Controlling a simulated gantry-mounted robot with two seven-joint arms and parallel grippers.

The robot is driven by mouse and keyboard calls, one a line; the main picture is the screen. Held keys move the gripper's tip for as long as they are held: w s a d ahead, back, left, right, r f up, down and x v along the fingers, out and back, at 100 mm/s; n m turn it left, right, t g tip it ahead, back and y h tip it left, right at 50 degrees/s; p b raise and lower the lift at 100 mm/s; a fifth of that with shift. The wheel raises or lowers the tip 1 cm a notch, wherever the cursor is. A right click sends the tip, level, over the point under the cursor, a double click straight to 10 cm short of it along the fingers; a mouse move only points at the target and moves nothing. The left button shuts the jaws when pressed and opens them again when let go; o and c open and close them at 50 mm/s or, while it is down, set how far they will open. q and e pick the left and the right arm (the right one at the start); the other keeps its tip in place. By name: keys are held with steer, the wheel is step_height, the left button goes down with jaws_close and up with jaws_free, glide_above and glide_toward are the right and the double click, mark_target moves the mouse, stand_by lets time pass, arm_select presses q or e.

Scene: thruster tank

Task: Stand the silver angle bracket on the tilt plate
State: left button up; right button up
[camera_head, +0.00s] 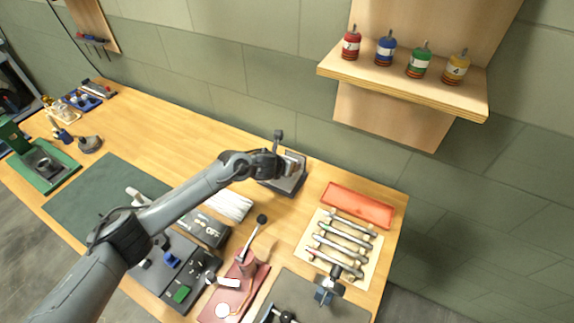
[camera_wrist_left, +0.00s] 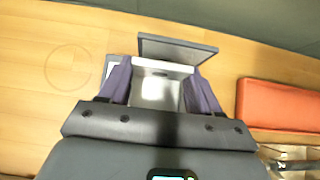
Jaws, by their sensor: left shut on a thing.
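My left gripper (camera_head: 284,163) reaches in from the left to the tilt plate (camera_head: 289,186), a dark grey plate near the back edge of the bench. In the left wrist view, my left gripper (camera_wrist_left: 158,88) has its two fingers on either side of the silver angle bracket (camera_wrist_left: 155,90) and is shut on it. A grey upright panel of the tilt plate (camera_wrist_left: 178,49) shows just beyond the bracket. The fingers and wrist hide the bracket's lower part, so I cannot tell whether it touches the plate.
An orange-red tray (camera_head: 357,205) lies right of the tilt plate, with a rack of several metal rods (camera_head: 341,243) in front. A wall shelf (camera_head: 400,84) holds several coloured bottles. Bare wood lies left of the plate.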

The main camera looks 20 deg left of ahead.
arm_select(q)
steer(key=shift+f, duration=0.45)
steer(key=shift+f, duration=0.1)
steer(key=o, duration=1.2)
steer(key=shift+r, duration=0.25)
steer(key=p+v, duration=0.2)
steer(key=v, duration=0.9)
steer(key=shift+s+a+r, duration=0.1)
steer(key=shift+s+r, duration=0.1)
steer(key=shift+s, duration=0.15)
